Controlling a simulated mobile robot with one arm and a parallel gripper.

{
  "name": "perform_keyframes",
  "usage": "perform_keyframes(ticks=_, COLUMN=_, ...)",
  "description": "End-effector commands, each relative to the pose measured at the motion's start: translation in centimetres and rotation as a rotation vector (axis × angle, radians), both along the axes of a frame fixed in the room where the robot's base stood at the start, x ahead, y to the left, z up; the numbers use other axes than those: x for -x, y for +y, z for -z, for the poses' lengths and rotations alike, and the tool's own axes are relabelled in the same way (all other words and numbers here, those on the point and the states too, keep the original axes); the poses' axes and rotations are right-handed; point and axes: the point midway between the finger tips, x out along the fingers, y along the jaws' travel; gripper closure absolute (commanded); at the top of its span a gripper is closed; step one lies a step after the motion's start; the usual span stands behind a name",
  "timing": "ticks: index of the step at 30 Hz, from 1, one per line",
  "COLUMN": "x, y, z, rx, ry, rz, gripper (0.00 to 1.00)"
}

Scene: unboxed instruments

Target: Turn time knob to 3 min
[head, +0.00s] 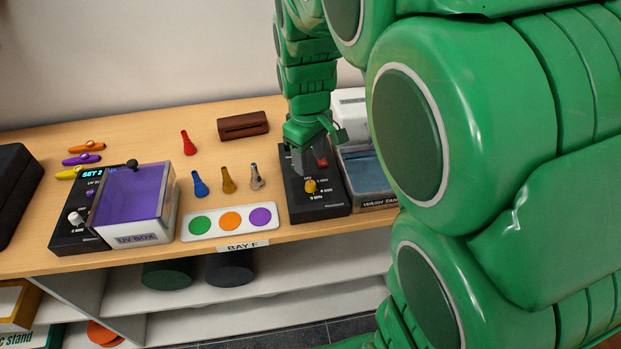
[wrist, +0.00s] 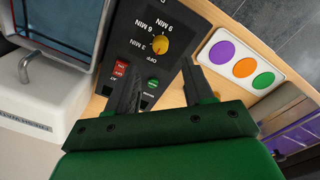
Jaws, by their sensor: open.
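The black control box (head: 318,205) has a yellow knob (head: 311,186) at its front. In the wrist view the yellow knob (wrist: 160,44) sits among printed marks of 3, 6 and 9 MIN and OFF. Its exact pointer direction is too small to read. My gripper (wrist: 162,70) is open, its dark fingers spread above the box, short of the knob in the picture and holding nothing. In the head view the fingers are hard to make out against the box. A red switch (wrist: 121,68) and a green button (wrist: 152,84) lie near the fingers.
The wash tank (head: 372,178) adjoins the control box on the right. A card with coloured dots (head: 230,222) lies left of it. The UV box (head: 134,205) has its own white knob (head: 76,218). Several kazoos and small coloured pieces lie behind on the wooden bench.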

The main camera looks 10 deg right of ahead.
Motion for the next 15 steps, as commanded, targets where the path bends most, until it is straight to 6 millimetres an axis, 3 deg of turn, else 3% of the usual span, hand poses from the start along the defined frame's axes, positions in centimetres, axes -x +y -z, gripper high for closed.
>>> perform_keyframes(ticks=8, x=0.1, y=0.0, z=1.9, rx=0.0, ry=0.005, rz=0.001, gripper=0.48)
perform_keyframes(ticks=15, x=0.0, y=-0.2, z=5.1, rx=0.0, ry=0.004, rz=0.001, gripper=0.48)
